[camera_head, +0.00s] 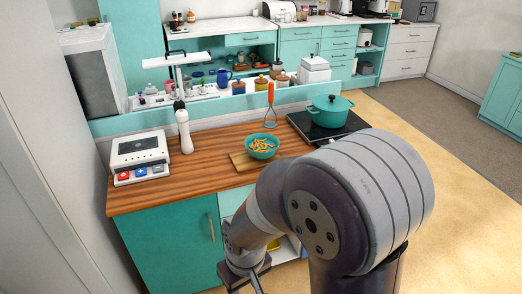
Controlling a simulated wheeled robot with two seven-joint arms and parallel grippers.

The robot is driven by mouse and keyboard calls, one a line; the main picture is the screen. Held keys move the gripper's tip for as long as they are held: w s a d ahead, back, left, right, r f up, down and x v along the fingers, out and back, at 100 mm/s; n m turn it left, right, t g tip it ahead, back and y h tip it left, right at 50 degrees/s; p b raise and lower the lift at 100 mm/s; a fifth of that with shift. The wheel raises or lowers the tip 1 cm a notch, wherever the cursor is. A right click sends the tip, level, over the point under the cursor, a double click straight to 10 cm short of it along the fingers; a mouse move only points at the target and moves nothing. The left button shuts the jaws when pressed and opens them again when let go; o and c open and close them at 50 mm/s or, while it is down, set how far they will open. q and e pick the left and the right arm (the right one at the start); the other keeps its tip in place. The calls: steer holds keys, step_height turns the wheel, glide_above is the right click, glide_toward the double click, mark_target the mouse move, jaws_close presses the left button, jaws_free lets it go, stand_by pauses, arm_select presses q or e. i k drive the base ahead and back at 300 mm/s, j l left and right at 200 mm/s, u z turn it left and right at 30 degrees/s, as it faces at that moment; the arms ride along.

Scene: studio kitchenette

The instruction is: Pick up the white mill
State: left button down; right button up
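The white mill (183,130) stands upright on the wooden counter (205,165), near its back edge and just right of a white device with coloured buttons. It is tall and slim with a dark top. My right arm fills the lower right of the view and bends left. Its gripper (246,281) is low in front of the counter's cabinets, well below and apart from the mill. The fingers are cut off by the bottom edge, so their opening is unclear. My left gripper is not in view.
The white button device (139,156) sits left of the mill. A teal bowl of yellow food (262,147) rests on a board to the right. A whisk (271,105) with an orange handle and a teal pot (329,110) on a black hob are farther right. Counter in front of the mill is clear.

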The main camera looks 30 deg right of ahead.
mark_target(187, 146)
steer(key=i+l+u, duration=0.3)
steer(key=i+l, duration=0.35)
steer(key=i+l+u, duration=0.35)
steer(key=i+l, duration=0.45)
steer(key=l, duration=0.1)
